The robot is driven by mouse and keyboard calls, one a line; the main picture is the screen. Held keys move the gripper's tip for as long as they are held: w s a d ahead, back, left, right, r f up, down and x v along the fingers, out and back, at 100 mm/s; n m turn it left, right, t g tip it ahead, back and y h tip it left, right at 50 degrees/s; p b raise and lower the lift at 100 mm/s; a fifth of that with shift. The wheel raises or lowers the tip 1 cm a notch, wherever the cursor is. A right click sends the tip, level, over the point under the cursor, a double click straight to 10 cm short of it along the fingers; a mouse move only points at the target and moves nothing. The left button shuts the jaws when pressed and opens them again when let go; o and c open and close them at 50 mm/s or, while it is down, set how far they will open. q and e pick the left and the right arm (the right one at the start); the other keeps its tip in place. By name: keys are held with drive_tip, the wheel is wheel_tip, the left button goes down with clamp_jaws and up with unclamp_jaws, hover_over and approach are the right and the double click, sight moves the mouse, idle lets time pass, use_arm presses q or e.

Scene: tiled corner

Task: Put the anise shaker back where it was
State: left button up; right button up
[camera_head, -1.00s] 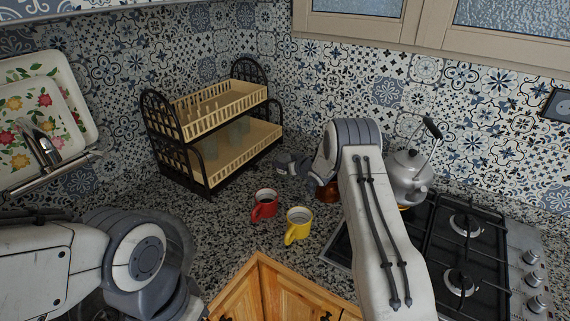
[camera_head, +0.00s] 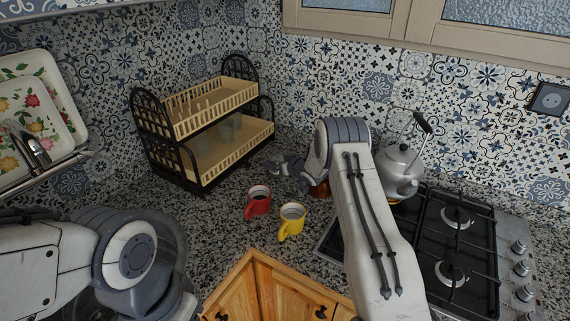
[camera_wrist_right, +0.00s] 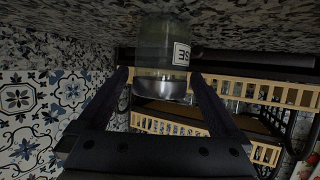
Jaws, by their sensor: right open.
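A glass shaker (camera_wrist_right: 164,45) with a metal cap and a white label shows in the right wrist view, which is upside down. It stands on the counter; its label cannot be fully read, so I cannot confirm it is the anise one. My right gripper (camera_head: 283,164) is open near the counter, right of the rack. In the wrist view its fingers (camera_wrist_right: 163,98) lie on either side of the shaker's cap, with gaps visible.
A two-tier dish rack (camera_head: 203,163) with glassware on its lower tier stands left of the gripper. A kettle (camera_head: 401,165) is behind my right arm, by the stove (camera_head: 446,238). A reddish-brown object (camera_head: 320,190) is mostly hidden.

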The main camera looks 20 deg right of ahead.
drive_tip(key=b+v, duration=0.2)
drive_tip(key=v, duration=1)
drive_tip(key=a+r, duration=0.1)
drive_tip(key=a, duration=0.2)
drive_tip(key=s+a+r+g, duration=0.1)
drive_tip(key=a, duration=0.2)
drive_tip(key=s+a+r+g, duration=0.1)
drive_tip(key=a, duration=0.2)
drive_tip(key=shift+s+a+r+n+h, duration=0.2)
drive_tip(key=shift+a+r+n+h, duration=0.1)
drive_tip(key=shift+r+n+h, duration=0.1)
drive_tip(key=s+a+r+g, duration=0.3)
drive_tip(key=s+a+g, duration=0.1)
drive_tip(key=s+a, duration=0.6)
drive_tip(key=s+a+n+g, duration=0.2)
drive_tip(key=s+a+g, duration=0.1)
drive_tip(key=s, duration=1.3)
drive_tip(key=s+a+n+g+h, duration=0.1)
drive_tip(key=s+a+n+g, duration=0.1)
drive_tip(key=s, duration=1.4)
drive_tip(key=shift+a+r+g, duration=0.4)
drive_tip(key=shift+a+g, duration=0.1)
drive_tip(key=shift+g, duration=0.6)
